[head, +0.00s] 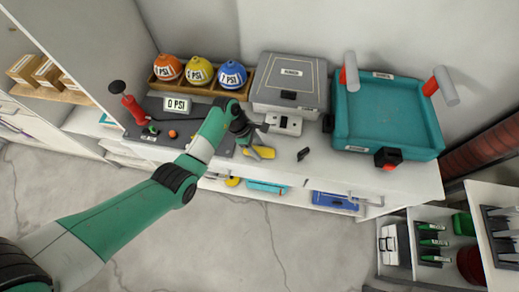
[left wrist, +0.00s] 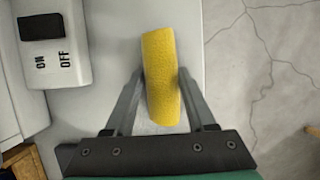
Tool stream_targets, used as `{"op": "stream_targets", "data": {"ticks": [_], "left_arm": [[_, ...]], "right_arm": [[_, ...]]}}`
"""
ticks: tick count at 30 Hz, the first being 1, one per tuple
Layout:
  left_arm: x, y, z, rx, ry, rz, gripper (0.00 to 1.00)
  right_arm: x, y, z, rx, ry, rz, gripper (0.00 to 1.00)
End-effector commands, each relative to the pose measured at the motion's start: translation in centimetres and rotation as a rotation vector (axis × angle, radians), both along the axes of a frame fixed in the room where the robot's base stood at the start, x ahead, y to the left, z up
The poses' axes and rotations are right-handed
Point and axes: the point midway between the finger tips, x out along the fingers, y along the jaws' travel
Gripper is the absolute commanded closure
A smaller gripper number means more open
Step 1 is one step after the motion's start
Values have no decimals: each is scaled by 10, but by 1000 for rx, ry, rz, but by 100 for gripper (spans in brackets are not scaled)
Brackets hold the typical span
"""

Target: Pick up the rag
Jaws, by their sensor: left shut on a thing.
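The rag is a yellow, slightly curved piece (head: 264,152) on or just above the white counter, near the counter's front edge in the head view. It also shows in the left wrist view as a yellow, rough-textured strip (left wrist: 161,78). My left gripper (head: 249,146) is shut on it, with one dark finger on each side of the strip in the left wrist view (left wrist: 161,92). I cannot tell whether the rag is lifted off the counter. My right gripper is in neither view.
A white ON/OFF switch box (head: 285,124) stands just behind the rag. A grey case (head: 289,83), a teal tub (head: 388,118) and a wooden tray of orange, yellow and blue balls (head: 201,88) stand farther back.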

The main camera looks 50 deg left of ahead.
Motion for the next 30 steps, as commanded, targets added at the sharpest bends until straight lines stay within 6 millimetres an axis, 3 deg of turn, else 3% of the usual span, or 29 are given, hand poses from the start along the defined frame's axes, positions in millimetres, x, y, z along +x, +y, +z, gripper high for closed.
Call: {"op": "stream_targets", "data": {"ticks": [7,14,21,23,25,30], "left_arm": [[0,0,5,0,0,-1,99],[-3,0,46,1,-3,0,99],[-53,-3,105,2,-2,1,99],[-71,-4,108,-1,-1,2,99],[-90,-6,125,-3,4,2,99],[-122,-8,135,-2,3,2,99]], "right_arm": [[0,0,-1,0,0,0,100],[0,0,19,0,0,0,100],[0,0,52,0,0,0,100],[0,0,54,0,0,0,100],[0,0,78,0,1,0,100],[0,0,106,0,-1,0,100]]}}
